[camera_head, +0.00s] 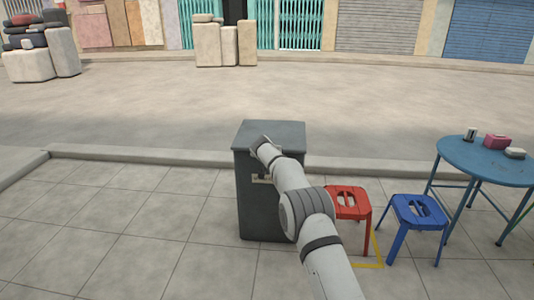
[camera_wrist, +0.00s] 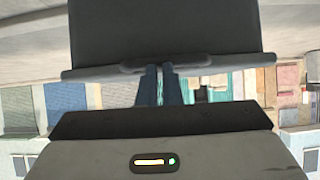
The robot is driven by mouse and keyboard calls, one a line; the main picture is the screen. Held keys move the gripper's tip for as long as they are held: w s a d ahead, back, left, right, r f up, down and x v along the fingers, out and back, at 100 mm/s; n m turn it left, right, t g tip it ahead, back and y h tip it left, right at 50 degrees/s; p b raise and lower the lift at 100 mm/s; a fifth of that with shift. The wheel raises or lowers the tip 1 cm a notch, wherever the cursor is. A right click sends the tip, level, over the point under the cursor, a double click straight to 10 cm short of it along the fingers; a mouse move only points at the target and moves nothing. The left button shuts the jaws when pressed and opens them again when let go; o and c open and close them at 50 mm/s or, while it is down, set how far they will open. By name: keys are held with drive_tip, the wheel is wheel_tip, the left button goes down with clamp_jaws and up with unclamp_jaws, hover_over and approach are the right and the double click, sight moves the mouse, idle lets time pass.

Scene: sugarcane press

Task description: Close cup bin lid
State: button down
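The cup bin (camera_head: 262,215) is a dark grey box standing upright on the pavement. Its lid (camera_head: 285,132) looks flat and level on top in the head view, with no opening visible. My arm covers part of the lid's front edge and the bin's front. In the wrist view, which is upside down, a dark panel of the bin (camera_wrist: 165,30) with a raised grip (camera_wrist: 165,62) on its edge fills the top. My gripper (camera_wrist: 160,72) has its fingertips at that grip, with only a narrow gap between the fingers. Whether they touch it is unclear.
A red stool (camera_head: 350,203) stands just right of the bin, then a blue stool (camera_head: 420,212) and a round blue table (camera_head: 490,157) with small items. A kerb (camera_head: 140,153) runs behind the bin. The pavement to the left is clear.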

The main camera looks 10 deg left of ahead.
drive_tip(key=f, duration=0.2)
drive_tip(key=shift+s+d+f, duration=0.1)
drive_tip(key=shift+d+f, duration=0.15)
drive_tip(key=shift+f, duration=0.05)
wheel_tip(320, 180, up, 6)
drive_tip(key=s+f+b, duration=0.4)
drive_tip(key=s+f, duration=0.1)
drive_tip(key=s, duration=0.4)
drive_tip(key=s+d+r+g+h+p, duration=0.1)
drive_tip(key=s+d+r+p, duration=0.6)
drive_tip(key=r, duration=0.3)
drive_tip(key=s+d+r+m+g+h+p, duration=0.1)
drive_tip(key=s+d+r+g+p, duration=0.1)
drive_tip(key=s+d+r+p, duration=0.55)
drive_tip(key=s+d+r+g+h+p, duration=0.1)
drive_tip(key=s+d+r+p, duration=0.35)
drive_tip(key=d+r, duration=0.55)
drive_tip(key=s+d+r+g+p, duration=0.1)
drive_tip(key=s+r+p, duration=0.4)
drive_tip(key=s, duration=0.6)
drive_tip(key=s+d+r+g+y+p, duration=0.1)
drive_tip(key=s+d+r+g+p, duration=0.1)
drive_tip(key=s+r+p, duration=0.4)
drive_tip(key=s+d+r+g+y+p, duration=0.1)
drive_tip(key=s+d+r+p, duration=0.2)
drive_tip(key=s, duration=1.3)
wheel_tip(320, 180, up, 3)
drive_tip(key=p, duration=0.6)
drive_tip(key=shift+n+g+p, duration=0.3)
drive_tip(key=shift+p, duration=0.05)
